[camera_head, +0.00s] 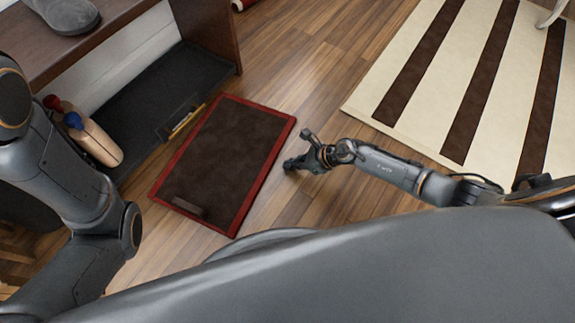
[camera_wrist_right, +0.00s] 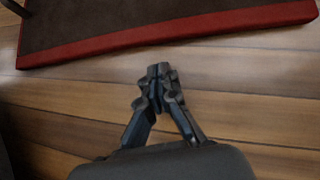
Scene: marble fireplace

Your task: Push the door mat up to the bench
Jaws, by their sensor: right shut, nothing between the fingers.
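The door mat (camera_head: 228,160) is brown with a red border and lies flat on the wooden floor. Its left long edge is close beside the dark wooden bench (camera_head: 216,38), by the bench's low black shelf. My right gripper (camera_head: 294,164) is to the right of the mat's right long edge, low over the floor. In the right wrist view my right gripper (camera_wrist_right: 160,72) is shut and empty, its tips pointing at the mat's red edge (camera_wrist_right: 165,32) with bare floor between. My left arm shows at the left, but its gripper is out of view.
A grey shoe (camera_head: 66,14) sits on the bench top. A striped rug (camera_head: 440,80) covers the floor at upper right. The floor between mat and rug is clear.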

